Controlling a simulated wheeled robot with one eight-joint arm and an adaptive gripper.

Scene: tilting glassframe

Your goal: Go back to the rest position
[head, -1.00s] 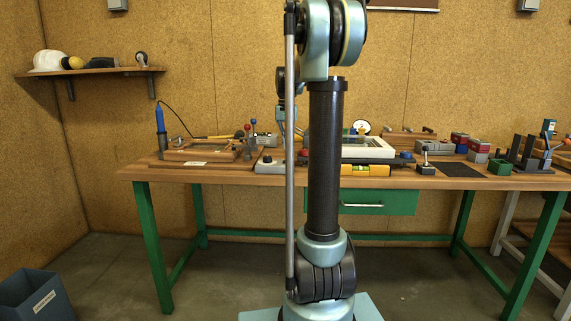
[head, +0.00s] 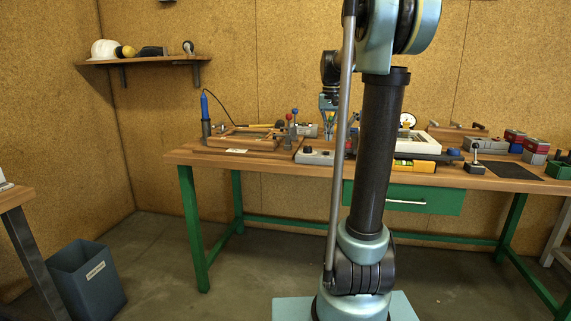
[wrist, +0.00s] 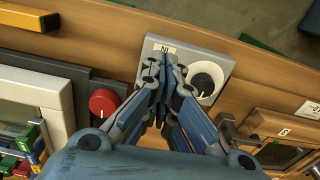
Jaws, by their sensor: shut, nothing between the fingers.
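My gripper (wrist: 160,75) is shut and empty in the wrist view. Its fingertips appear over a grey control box (wrist: 188,70) with a black-and-white dial, though I cannot tell the gap between them. In the head view my gripper (head: 328,134) hangs over the workbench, partly hidden by my arm's rod. The white-framed glass panel (head: 418,143) lies on the bench right of my arm, and its corner (wrist: 52,105) shows at the left of the wrist view. A red knob (wrist: 103,102) sits beside the gripper.
The workbench (head: 262,162) holds a wooden frame fixture (head: 250,141), a blue-handled tool (head: 205,108) and a yellow level (head: 418,166). A grey bin (head: 88,283) stands on the floor at left. A wall shelf (head: 150,60) holds a white helmet.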

